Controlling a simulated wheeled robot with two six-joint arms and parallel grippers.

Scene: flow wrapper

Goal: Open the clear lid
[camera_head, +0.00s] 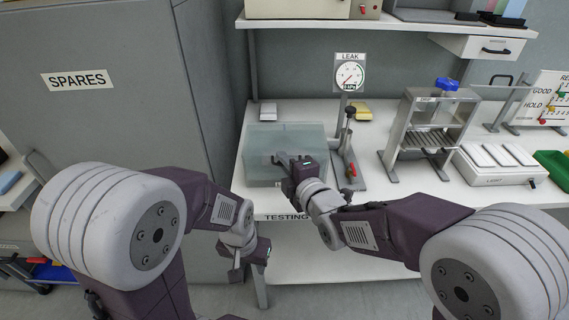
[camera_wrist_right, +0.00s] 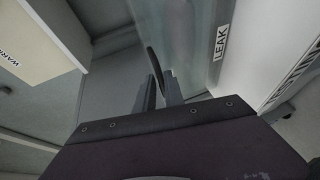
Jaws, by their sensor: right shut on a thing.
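The clear lid (camera_head: 275,138) is a pale, see-through box top that appears closed over a low base with a grey front on the white bench. My right gripper (camera_head: 284,160) is at the lid's front side. In the right wrist view, its two fingers (camera_wrist_right: 158,88) are shut on a dark curved handle (camera_wrist_right: 154,62) beside the clear wall (camera_wrist_right: 190,35). My left gripper (camera_head: 238,272) hangs low in front of the bench, apart from the lid. Its fingers are too small to judge.
A leak gauge (camera_head: 349,75) and a stand with a red-handled valve (camera_head: 351,170) rise just right of the lid. A shelf (camera_head: 390,25) overhangs the back. A metal rack (camera_head: 425,130) stands farther right. The grey SPARES cabinet (camera_head: 110,110) borders the left.

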